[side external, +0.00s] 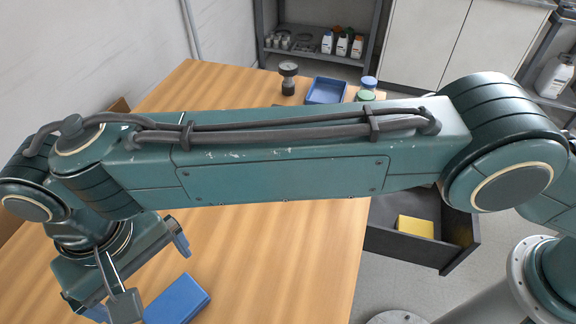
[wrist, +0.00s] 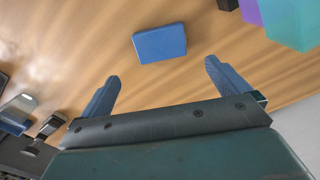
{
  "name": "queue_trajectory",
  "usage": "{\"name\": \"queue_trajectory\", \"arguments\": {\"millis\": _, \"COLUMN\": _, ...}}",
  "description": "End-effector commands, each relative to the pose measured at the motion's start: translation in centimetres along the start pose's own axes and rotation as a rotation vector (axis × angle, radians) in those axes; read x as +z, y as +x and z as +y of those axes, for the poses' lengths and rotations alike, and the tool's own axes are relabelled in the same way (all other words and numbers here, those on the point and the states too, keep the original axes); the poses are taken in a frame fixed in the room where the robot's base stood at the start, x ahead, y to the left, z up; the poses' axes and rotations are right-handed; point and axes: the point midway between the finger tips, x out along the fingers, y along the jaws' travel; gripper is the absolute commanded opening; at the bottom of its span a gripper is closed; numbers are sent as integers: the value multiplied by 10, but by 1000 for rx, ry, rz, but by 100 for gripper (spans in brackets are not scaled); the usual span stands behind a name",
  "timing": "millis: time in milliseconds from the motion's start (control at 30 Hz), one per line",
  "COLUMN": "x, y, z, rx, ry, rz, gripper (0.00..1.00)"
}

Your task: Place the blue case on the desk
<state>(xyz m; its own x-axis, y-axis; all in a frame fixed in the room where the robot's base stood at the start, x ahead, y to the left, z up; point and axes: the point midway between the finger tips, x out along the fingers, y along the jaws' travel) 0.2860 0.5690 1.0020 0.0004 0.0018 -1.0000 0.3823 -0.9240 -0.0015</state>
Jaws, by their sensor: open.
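The blue case (side external: 178,300) lies flat on the wooden desk (side external: 290,255) near the lower left of the side view. In the wrist view the blue case (wrist: 160,44) sits on the wood just beyond my fingertips, between their lines and apart from both. My gripper (side external: 138,276) is low over the desk at the left, beside the case. In the wrist view my gripper (wrist: 162,72) is open with blue fingers spread wide and nothing between them. My arm hides much of the desk in the side view.
A blue tray (side external: 326,90), a dark cylindrical item (side external: 288,78) and small lidded jars (side external: 367,88) stand at the desk's back. An open dark drawer (side external: 400,247) holds a yellow block (side external: 415,227). Purple (wrist: 246,12) and teal (wrist: 290,22) objects show at the wrist view's upper right.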

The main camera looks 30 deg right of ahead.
Motion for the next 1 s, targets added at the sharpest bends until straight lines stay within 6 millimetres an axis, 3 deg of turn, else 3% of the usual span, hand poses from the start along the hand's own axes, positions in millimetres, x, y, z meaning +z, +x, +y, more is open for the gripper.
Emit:
{"name": "queue_trajectory", "arguments": {"millis": 167, "x": -2, "y": -4, "z": 5, "rx": -2, "ry": 4, "rz": 3, "gripper": 100}}
{"name": "queue_trajectory", "arguments": {"millis": 367, "x": -13, "y": -28, "z": 33, "rx": -15, "ry": 23, "rz": 19, "gripper": 100}}
{"name": "queue_trajectory", "arguments": {"millis": 467, "x": -20, "y": -48, "z": 60, "rx": -26, "ry": 38, "rz": 35, "gripper": 100}}
{"name": "queue_trajectory", "arguments": {"millis": 700, "x": -27, "y": -103, "z": 143, "rx": -50, "ry": 82, "rz": 85, "gripper": 100}}
{"name": "queue_trajectory", "arguments": {"millis": 1000, "x": -5, "y": -158, "z": 247, "rx": -66, "ry": 139, "rz": 156, "gripper": 100}}
